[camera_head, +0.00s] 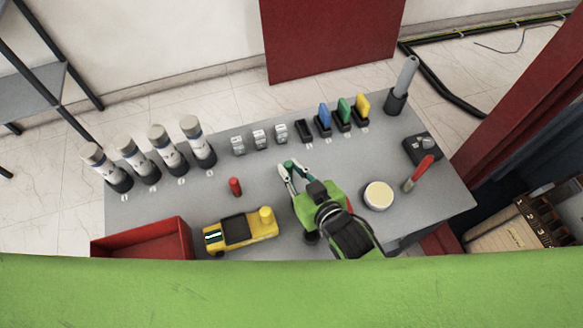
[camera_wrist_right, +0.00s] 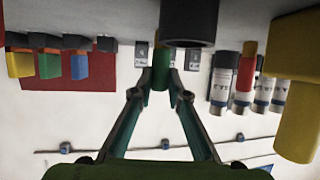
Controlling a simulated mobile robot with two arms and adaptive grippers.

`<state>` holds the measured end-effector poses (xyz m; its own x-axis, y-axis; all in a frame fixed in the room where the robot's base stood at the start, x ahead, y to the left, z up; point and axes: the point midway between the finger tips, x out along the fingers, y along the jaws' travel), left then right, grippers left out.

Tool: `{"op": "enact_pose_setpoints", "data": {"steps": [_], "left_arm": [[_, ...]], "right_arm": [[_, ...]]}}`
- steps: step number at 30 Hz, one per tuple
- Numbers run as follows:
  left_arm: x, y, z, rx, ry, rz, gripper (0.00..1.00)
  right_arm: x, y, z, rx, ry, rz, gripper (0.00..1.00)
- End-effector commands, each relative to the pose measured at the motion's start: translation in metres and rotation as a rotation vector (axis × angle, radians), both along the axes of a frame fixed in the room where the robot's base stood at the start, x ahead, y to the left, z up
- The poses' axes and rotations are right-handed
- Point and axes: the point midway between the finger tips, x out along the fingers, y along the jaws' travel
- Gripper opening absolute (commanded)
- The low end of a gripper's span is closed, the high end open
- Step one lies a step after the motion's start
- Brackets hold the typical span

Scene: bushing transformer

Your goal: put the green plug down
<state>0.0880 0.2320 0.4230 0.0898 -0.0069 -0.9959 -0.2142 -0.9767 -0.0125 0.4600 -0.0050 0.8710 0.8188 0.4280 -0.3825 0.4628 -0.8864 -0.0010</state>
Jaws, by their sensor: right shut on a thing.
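My right gripper (camera_head: 292,169) reaches over the middle of the grey table, with its fingers pointing toward the back. It is shut on the green plug (camera_head: 289,163), a small dark green cylinder. In the right wrist view the green plug (camera_wrist_right: 160,74) sits between the two fingertips (camera_wrist_right: 159,92). I cannot tell whether its lower end touches the table. My left gripper is not in view.
A red plug (camera_head: 235,187) stands left of the gripper, behind a yellow device (camera_head: 240,232) and a red bin (camera_head: 145,240). Grey blocks (camera_head: 260,139) and black holders (camera_head: 304,131) line the back. A round tin (camera_head: 379,196) stands to the right.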

Motion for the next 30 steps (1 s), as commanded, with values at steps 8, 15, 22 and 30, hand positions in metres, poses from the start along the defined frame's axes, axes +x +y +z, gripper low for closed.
{"op": "enact_pose_setpoints", "data": {"steps": [8, 15, 22, 30], "left_arm": [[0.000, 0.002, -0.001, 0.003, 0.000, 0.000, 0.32], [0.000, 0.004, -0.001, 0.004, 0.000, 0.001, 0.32], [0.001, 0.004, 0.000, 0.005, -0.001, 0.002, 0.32], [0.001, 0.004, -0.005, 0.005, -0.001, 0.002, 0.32]], "right_arm": [[0.000, 0.000, -0.003, 0.000, 0.001, 0.000, 0.18], [0.000, 0.000, -0.002, 0.000, 0.000, 0.000, 0.32], [-0.001, 0.000, 0.001, 0.000, 0.000, 0.000, 0.32], [-0.036, -0.018, 0.014, -0.002, 0.004, 0.001, 0.32]]}}
